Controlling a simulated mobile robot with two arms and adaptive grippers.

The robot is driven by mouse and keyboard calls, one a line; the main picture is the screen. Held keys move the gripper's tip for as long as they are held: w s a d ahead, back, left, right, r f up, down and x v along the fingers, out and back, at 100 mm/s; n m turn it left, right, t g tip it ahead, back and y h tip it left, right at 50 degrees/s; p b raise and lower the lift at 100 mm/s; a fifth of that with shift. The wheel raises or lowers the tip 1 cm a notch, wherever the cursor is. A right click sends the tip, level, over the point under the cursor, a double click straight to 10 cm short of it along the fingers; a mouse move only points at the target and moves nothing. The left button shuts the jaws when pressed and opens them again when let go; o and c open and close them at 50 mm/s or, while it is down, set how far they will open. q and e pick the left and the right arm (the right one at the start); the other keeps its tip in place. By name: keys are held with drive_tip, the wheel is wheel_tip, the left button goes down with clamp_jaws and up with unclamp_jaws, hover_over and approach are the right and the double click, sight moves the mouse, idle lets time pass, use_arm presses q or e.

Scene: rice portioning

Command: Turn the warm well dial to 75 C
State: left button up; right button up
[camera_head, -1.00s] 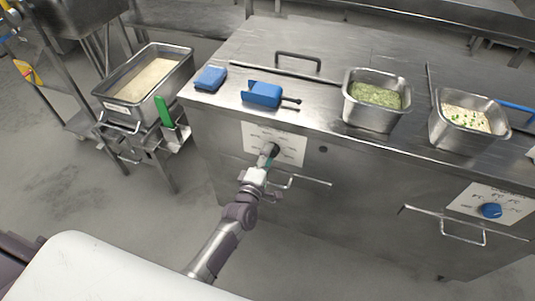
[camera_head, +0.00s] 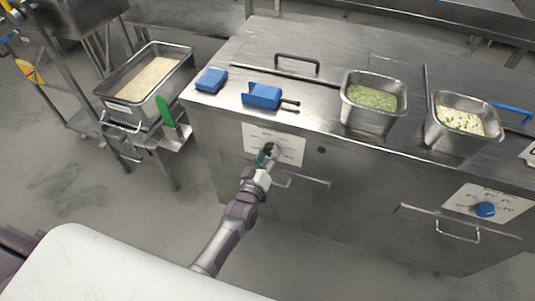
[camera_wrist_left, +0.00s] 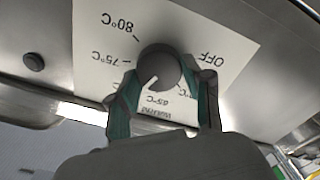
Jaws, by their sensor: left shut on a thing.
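The warm well dial is a dark round knob (camera_wrist_left: 160,68) on a white label plate (camera_wrist_left: 225,42) on the counter front, also seen in the head view (camera_head: 268,148). My left gripper (camera_head: 267,156) is shut on the dial; in the left wrist view its green-padded fingers (camera_wrist_left: 165,90) sit on either side. The label reads upside down there, with 80°C, 75°C, 65°C and OFF. The dial's white pointer aims down-left, between the 65°C and 75°C marks; the left finger partly covers that area. My right gripper is out of view.
A blue dial (camera_head: 485,209) on another plate is at the right. Drawer handles (camera_head: 302,182) project from the front. A blue scoop (camera_head: 263,96), blue block (camera_head: 211,79), pan of green food (camera_head: 372,118) and pan of pale food (camera_head: 455,138) stand on top. A rice pan (camera_head: 150,82) is left.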

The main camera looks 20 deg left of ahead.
use_arm(q)
drive_tip(key=m, duration=0.5)
drive_tip(key=shift+m+p, duration=0.3)
drive_tip(key=shift+d+f+m, duration=0.1)
drive_tip(key=shift+m, duration=2.1)
drive_tip(key=shift+s, duration=0.1)
drive_tip(key=o, duration=1.2)
drive_tip(key=s, duration=1.2)
drive_tip(key=shift+a, duration=0.2)
